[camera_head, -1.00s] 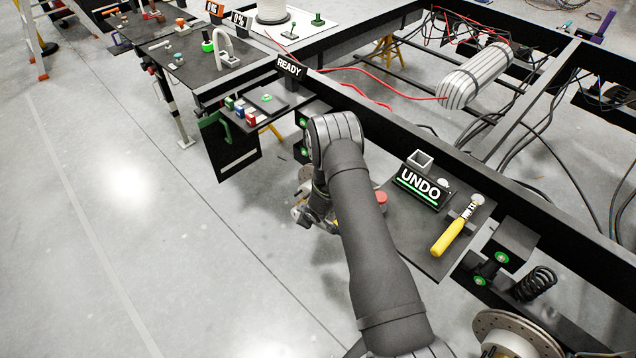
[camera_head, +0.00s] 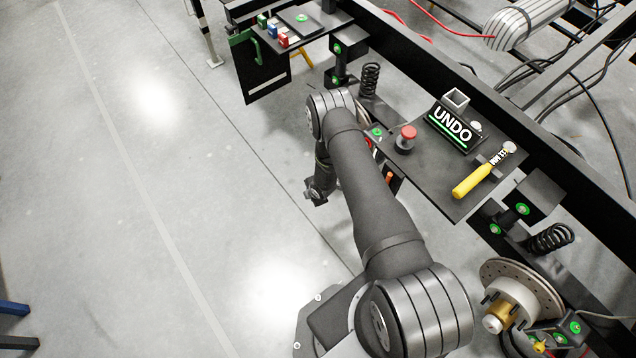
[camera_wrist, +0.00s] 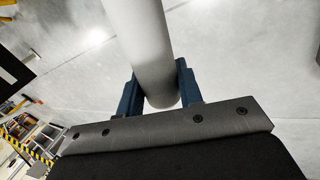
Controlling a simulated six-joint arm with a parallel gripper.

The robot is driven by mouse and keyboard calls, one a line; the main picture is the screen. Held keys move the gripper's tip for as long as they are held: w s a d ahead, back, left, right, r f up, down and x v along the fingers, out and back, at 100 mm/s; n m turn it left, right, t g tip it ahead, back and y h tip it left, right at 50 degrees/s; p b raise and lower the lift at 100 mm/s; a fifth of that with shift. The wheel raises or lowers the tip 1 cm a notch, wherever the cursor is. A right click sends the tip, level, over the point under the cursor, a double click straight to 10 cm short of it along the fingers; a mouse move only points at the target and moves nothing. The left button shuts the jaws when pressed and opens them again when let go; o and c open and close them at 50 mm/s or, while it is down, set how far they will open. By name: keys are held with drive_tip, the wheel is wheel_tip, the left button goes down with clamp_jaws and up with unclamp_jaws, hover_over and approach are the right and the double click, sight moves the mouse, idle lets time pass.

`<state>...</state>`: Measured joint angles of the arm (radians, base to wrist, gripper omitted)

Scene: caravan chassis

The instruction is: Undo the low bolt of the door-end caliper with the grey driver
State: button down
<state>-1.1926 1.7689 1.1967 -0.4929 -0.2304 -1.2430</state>
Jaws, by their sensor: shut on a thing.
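In the wrist view a smooth pale grey cylinder, apparently the grey driver (camera_wrist: 140,45), sits between the blue fingers of my gripper (camera_wrist: 160,92). My gripper is shut on it; the driver's tip is out of view. In the head view my gripper end hangs low over the floor, left of the chassis, mostly hidden by my own arm. A brake disc (camera_head: 520,285) with a hub stands at the lower right, with green-ringed bolts (camera_head: 574,327) beside it. Another disc is mostly hidden behind my arm. I cannot tell which caliper is the door-end one.
A dark shelf (camera_head: 430,185) on the chassis rail carries an UNDO sign (camera_head: 452,125), a red button (camera_head: 407,135) and a yellow-handled tool (camera_head: 475,180). Coil springs (camera_head: 550,238) hang beside the rail. The floor (camera_head: 170,200) at the left is clear.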

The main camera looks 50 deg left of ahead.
drive_tip(key=shift+s+d+f+n, duration=0.15)
drive_tip(key=shift+s+f+n, duration=0.65)
drive_tip(key=shift+s+n, duration=0.3)
drive_tip(key=shift+w, duration=0.1)
drive_tip(key=shift+w, duration=2.9)
drive_tip(key=shift+w+r, duration=0.1)
drive_tip(key=shift+w, duration=1.15)
idle(0.3)
drive_tip(key=shift+s, duration=2.7)
